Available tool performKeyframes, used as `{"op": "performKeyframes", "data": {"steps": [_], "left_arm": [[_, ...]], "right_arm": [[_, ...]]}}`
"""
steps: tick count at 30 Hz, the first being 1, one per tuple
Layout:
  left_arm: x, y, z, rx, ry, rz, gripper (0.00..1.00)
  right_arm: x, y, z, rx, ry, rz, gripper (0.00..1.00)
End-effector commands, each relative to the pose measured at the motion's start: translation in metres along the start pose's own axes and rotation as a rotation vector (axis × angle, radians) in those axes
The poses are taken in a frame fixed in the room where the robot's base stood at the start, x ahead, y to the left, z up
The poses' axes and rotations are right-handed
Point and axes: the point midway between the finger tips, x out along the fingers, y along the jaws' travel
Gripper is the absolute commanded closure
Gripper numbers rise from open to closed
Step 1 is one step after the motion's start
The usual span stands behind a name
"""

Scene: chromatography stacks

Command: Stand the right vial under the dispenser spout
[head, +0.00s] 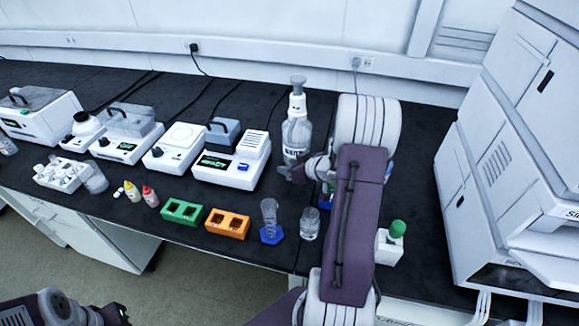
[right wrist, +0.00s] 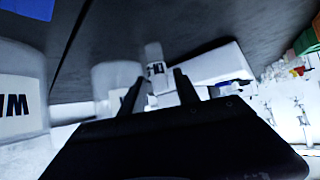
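The dispenser, a clear bottle (head: 297,138) with a white and grey pump head (head: 298,86), stands on the black bench in the head view. My right gripper (head: 298,172) is low at its front; my right arm hides part of that area. In the right wrist view, the two dark fingers (right wrist: 158,75) stand apart with a small pale vial-like piece with a dark label (right wrist: 156,68) between their tips. I cannot tell whether they touch it. I cannot make out the spout. Part of my left gripper (head: 113,314) shows at the bottom left, its fingers unseen.
A blue rack (head: 325,196) is mostly hidden by my arm. A glass beaker (head: 310,224), a cylinder on a blue base (head: 271,235), an orange rack (head: 228,224) and a green rack (head: 182,212) line the front. A large white instrument (head: 510,150) stands right.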

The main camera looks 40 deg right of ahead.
Motion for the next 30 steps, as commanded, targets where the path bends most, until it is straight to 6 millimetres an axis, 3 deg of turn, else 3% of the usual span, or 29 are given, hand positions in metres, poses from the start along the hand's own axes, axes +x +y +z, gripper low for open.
{"op": "performKeyframes", "data": {"steps": [12,24,30], "left_arm": [[-0.005,0.0,-0.001,0.0,0.0,0.0,1.0],[-0.036,0.001,-0.004,0.0,0.0,0.0,1.0],[-0.043,0.001,-0.004,0.0,0.0,0.0,1.0]], "right_arm": [[-0.007,0.001,-0.005,0.001,0.001,0.002,0.56],[-0.095,0.001,-0.007,0.003,0.001,0.004,0.56],[-0.12,0.001,-0.005,0.001,0.001,0.002,0.56]]}}
